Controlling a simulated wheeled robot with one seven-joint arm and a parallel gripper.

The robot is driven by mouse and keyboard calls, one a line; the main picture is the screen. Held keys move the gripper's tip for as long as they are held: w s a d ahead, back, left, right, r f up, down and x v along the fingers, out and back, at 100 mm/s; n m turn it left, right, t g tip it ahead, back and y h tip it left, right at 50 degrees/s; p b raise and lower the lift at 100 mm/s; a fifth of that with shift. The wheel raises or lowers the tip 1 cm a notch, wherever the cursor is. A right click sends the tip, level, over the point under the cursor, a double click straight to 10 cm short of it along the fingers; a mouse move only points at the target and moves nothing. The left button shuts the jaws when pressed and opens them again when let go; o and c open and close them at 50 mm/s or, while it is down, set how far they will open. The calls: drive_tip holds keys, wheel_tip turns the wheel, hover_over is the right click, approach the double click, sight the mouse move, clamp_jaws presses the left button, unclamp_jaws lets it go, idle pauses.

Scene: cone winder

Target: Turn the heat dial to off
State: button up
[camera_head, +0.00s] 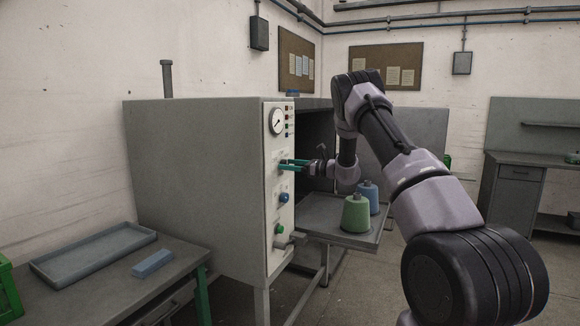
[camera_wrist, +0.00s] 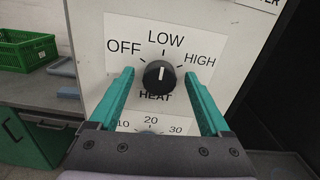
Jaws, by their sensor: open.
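The heat dial (camera_wrist: 158,75) is a round black knob on a white panel in the wrist view. Its white pointer mark points up, toward LOW. OFF is printed to its upper left and HIGH to its upper right. My gripper (camera_wrist: 158,80) is open, with one green finger on each side of the dial. A gap shows between each finger and the knob. In the head view my gripper (camera_head: 293,163) is at the front panel of the grey cabinet (camera_head: 195,180), below the round gauge (camera_head: 277,121); the dial cannot be made out there.
A blue knob (camera_head: 284,197) and a green button (camera_head: 279,229) sit lower on the panel. A scale label (camera_wrist: 152,124) is below the dial. Green and blue cones (camera_head: 356,215) stand on a tray to the right. A table (camera_head: 100,285) stands at left.

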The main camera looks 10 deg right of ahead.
clamp_jaws()
drive_tip(key=shift+n, duration=0.3)
drive_tip(key=n, duration=1.1)
drive_tip(key=shift+s+f, duration=0.15)
drive_tip(key=shift+f, duration=0.05)
drive_tip(key=shift+n, duration=0.3)
unclamp_jaws()
